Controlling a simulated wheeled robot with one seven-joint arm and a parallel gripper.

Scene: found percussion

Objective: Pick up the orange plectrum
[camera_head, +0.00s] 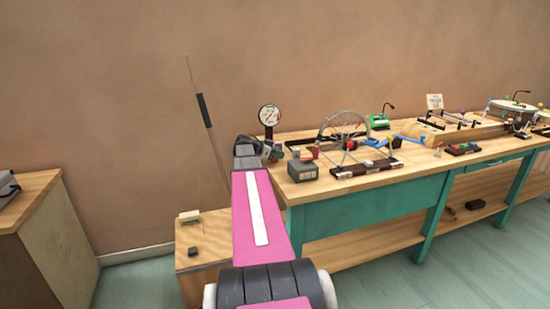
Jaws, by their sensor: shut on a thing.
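My pink arm reaches forward to the left end of the workbench (375,183). My gripper (270,149) is at its far end, at the bench's left edge below a round white dial. It is small and partly hidden by my own wrist. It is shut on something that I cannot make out. I cannot pick out the orange plectrum anywhere in this view; it is too small or hidden.
A round dial (269,115) stands just behind my gripper. A grey box (303,170) and a spoked wheel (343,125) on a dark base are close on the right. More instruments crowd the bench further right. A low wooden box (212,225) stands left of my arm.

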